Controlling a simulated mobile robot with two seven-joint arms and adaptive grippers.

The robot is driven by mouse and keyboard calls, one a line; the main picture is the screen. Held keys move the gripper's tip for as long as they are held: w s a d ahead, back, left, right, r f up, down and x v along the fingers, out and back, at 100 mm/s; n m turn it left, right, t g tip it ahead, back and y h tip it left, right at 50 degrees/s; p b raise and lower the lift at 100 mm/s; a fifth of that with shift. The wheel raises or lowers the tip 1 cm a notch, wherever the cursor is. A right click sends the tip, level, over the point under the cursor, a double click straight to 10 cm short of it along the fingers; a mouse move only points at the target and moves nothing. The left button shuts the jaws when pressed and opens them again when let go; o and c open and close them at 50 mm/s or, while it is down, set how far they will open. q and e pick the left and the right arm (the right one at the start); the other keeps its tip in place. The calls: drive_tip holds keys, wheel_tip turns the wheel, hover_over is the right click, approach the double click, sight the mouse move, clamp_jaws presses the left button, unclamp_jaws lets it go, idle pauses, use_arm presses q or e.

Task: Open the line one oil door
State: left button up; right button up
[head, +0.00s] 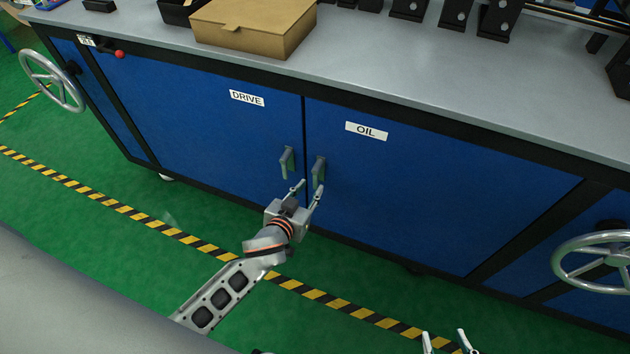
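The oil door (430,200) is the blue cabinet door with the white OIL label (366,131), right of the centre post, and it is closed. Its grey upright handle (318,167) is at the door's left edge. My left gripper (311,186) is open just below and in front of this handle, its fingers pointing up toward the cabinet. One fingertip overlaps the handle's lower end in the picture; I cannot tell if they touch. My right gripper (446,341) shows only as two spread fingertips at the bottom edge, open, with nothing visible between them.
The closed drive door (215,130) has a similar handle (287,161) close to the left. Handwheels stand at the far left (52,80) and right (592,262). A cardboard box (254,27) sits on the grey top. Green floor with striped tape (213,248) is clear in front.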

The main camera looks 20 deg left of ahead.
sight(315, 183)
use_arm(q)
drive_tip(key=x, duration=0.2)
drive_tip(key=b+x, duration=0.1)
drive_tip(key=x, duration=0.1)
drive_tip(key=shift+s+f, duration=0.15)
drive_tip(key=shift+f, duration=0.1)
drive_tip(key=shift+w+f, duration=0.2)
drive_tip(key=shift+w, duration=0.65)
clamp_jaws()
drive_tip(key=shift+d+r, duration=0.1)
use_arm(e)
drive_tip(key=shift+w+a, duration=0.1)
drive_tip(key=shift+a, duration=0.4)
